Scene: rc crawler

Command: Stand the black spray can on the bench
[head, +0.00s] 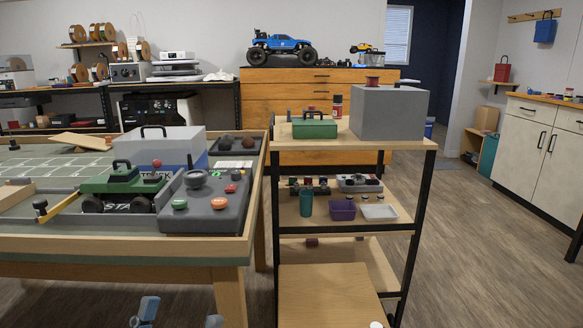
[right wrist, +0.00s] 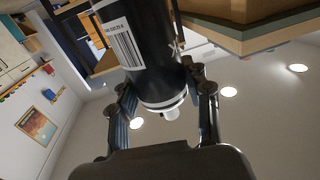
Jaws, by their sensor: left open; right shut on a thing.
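The black spray can (right wrist: 140,55) with a white barcode label and white nozzle fills the upper middle of the right wrist view. My right gripper (right wrist: 162,98) is shut on it near the nozzle end. The nozzle points towards the ceiling lights, so the can looks roughly upright; its base is out of frame. The bench (head: 120,244), with a green top and wooden rim, stands at left in the head view. A bench corner also shows in the right wrist view (right wrist: 262,38). My left gripper (head: 180,319) is open and empty at the bottom edge of the head view, mostly cut off.
A green crawler (head: 122,184), a grey control box (head: 207,204) and a grey case (head: 160,146) with a handle crowd the bench's near right part. A wood-shelved rack (head: 400,215) stands right of the bench, bearing a green box (head: 314,128) and grey box (head: 388,112). Floor is open farther right.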

